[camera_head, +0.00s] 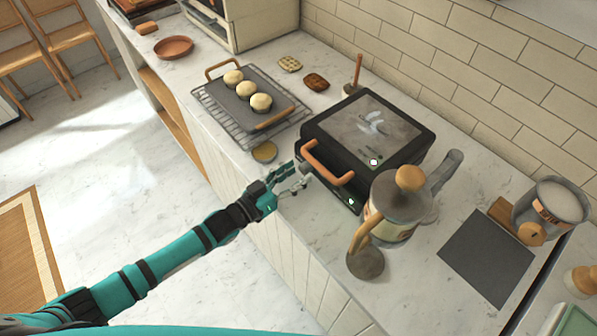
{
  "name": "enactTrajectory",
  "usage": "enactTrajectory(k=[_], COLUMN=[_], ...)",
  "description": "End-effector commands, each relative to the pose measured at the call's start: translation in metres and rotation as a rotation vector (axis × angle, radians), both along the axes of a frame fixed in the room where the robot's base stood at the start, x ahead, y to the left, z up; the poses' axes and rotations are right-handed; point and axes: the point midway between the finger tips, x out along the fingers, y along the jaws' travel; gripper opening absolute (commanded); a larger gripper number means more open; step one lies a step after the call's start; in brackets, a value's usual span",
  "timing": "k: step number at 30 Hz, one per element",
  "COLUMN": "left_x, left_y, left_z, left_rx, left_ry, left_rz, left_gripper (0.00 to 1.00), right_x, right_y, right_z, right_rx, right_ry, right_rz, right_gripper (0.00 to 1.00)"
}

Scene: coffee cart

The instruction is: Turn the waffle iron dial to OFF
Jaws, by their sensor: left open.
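The waffle iron (405,150) is a black box with a closed lid, a bird design on top and an orange front handle (326,163). Two small lit green spots show, one on the lid's front edge and one low on the front face (351,202). I cannot make out the dial; the front left of the iron is partly behind my gripper. My left gripper (303,176) is open and empty, just left of the iron's front face, below the handle. I cannot tell whether it touches the iron. My right gripper is not in view.
A kettle-like pot (401,205) with a wooden knob stands close in front of the iron, at its right. A tray (232,103) with several round buns sits on a wire rack to the left. A dark mat (487,258) and a canister (549,204) are at the right.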

Motion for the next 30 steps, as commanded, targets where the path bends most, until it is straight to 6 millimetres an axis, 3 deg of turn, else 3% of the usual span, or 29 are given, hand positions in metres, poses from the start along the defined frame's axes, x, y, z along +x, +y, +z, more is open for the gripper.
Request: enactTrajectory(k=[9, 15, 30], left_x=[-0.05, -0.071, -0.078], left_y=[0.046, 0.066, 0.072], left_z=[-0.001, 0.001, 0.001], left_rx=[0.003, 0.001, 0.001], left_ry=[0.004, 0.002, -0.002], left_rz=[0.0, 0.0, 0.002], left_gripper=[0.51, 0.51, 0.51], right_x=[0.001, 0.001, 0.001], right_y=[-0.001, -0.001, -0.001], right_z=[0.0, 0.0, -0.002], right_rx=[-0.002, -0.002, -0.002], right_ry=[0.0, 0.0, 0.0], right_rz=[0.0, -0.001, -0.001], right_gripper=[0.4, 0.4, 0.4])
